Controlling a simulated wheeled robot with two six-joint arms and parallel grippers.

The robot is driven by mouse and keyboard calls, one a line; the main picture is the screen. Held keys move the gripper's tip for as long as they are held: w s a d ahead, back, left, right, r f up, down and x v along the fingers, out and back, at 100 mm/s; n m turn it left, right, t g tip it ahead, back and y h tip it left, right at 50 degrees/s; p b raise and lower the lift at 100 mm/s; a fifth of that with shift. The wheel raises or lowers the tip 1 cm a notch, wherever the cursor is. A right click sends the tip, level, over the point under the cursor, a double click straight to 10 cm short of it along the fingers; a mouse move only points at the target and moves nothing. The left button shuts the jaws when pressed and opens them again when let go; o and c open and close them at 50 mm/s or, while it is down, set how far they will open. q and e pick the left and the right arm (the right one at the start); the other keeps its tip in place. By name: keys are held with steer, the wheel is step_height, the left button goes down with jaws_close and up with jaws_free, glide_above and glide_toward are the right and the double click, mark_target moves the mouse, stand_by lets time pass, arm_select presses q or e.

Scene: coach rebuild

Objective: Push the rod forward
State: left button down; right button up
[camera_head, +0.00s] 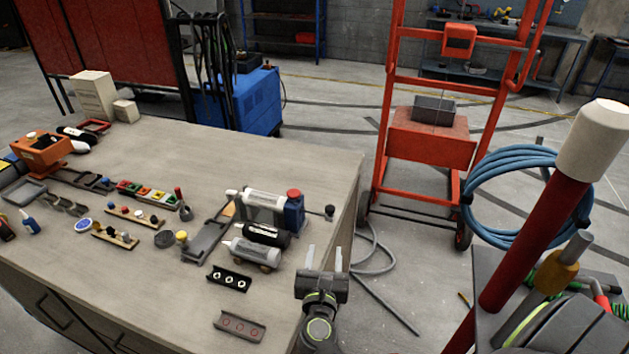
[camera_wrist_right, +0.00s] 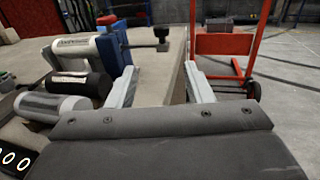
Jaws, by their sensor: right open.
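A short thin rod with a dark knob (camera_head: 330,211) sticks out to the right from a blue end block (camera_head: 294,210) with a red top. The block joins a pale cylinder (camera_head: 262,199) on the workbench. In the right wrist view the knob (camera_wrist_right: 161,38) stands beyond the finger gap, above the bench's edge. My right gripper (camera_head: 325,258) is open and empty, nearer to me than the knob and apart from it. Its pale fingers show at both sides in the wrist view (camera_wrist_right: 160,86). My left gripper is not in view.
A black cylinder (camera_head: 262,235) and a grey one (camera_head: 250,252) lie beside the pale cylinder. Small trays (camera_head: 229,278) are on the bench's near part. An orange hand truck (camera_head: 430,145) stands beyond the right edge. A dark red post (camera_head: 535,235) rises at the right.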

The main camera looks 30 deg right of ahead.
mark_target(330, 206)
steer(key=x, duration=0.5)
steer(key=b+x, duration=0.1)
steer(key=x, duration=0.4)
steer(key=r+b+x, duration=0.1)
steer(key=x, duration=0.5)
steer(key=shift+s+d+r, duration=0.1)
steer(key=shift+s+d, duration=0.05)
steer(key=shift+w+d, duration=0.25)
steer(key=shift+w, duration=0.1)
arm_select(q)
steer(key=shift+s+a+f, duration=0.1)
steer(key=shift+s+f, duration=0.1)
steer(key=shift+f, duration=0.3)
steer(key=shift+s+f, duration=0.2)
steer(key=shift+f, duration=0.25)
arm_select(e)
steer(key=shift+r, duration=0.1)
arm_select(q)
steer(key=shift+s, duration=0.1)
arm_select(e)
jaws_close()
